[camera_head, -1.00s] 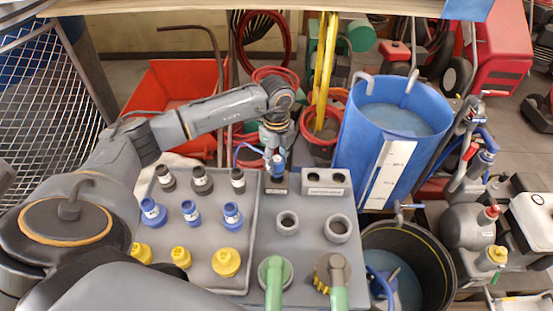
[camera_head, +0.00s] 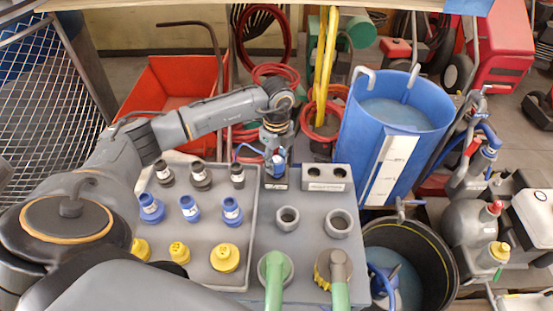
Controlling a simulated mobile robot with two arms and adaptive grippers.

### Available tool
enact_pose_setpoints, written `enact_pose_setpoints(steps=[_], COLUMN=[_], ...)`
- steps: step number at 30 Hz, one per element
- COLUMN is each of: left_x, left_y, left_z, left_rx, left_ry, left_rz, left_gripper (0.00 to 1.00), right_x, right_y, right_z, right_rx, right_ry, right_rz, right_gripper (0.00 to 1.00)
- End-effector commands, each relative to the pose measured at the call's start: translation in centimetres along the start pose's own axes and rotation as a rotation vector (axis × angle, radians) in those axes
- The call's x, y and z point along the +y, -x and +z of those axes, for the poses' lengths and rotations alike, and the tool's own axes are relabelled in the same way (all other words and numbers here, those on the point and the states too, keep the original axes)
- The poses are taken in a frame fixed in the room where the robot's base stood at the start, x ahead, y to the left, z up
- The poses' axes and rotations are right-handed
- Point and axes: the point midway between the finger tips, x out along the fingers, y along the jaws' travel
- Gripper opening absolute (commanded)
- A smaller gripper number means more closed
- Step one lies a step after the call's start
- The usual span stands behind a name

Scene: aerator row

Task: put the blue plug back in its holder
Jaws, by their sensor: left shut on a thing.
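My left gripper (camera_head: 274,152) points down at the back of the grey bench, shut on a small blue plug (camera_head: 277,165). The plug is directly above or in a small dark block with a pale label (camera_head: 275,184), which looks like its holder. I cannot tell whether the plug is seated in it, as the fingers and the plug hide the top of the block. My right gripper is not in view.
A grey tray (camera_head: 200,243) on the left holds black, blue and yellow fittings in rows. A labelled grey block with two holes (camera_head: 326,179) stands just right of the holder. Two grey rings (camera_head: 338,223) and green-handled tools (camera_head: 275,268) are nearer. A blue barrel (camera_head: 406,125) stands behind right.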

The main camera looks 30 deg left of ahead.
Motion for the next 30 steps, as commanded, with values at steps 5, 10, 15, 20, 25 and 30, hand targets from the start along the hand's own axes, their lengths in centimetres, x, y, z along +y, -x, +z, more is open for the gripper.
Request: enact_pose_setpoints(steps=[5,10,15,20,25,30], left_x=[0.0,0.0,0.0,0.0,0.0,0.0], left_y=[-0.6,-1.0,-1.4,-1.8,-1.9,-1.9], left_z=[0.0,0.0,0.0,0.0,0.0,0.0], left_rx=[0.0,0.0,0.0,0.0,0.0,0.0], left_ry=[0.0,0.0,0.0,0.0,0.0,0.0], left_rz=[0.0,0.0,-0.001,-0.001,-0.001,-0.001], left_gripper=[0.06,0.06,0.06,0.06,0.51,0.65], right_x=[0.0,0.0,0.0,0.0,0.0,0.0], right_y=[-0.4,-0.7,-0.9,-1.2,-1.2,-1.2], right_z=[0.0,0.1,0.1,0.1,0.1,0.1], right_rx=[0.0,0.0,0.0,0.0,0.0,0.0], right_ry=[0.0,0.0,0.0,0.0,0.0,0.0], right_rz=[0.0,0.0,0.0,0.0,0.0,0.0], right_gripper=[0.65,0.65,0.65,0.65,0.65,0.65])
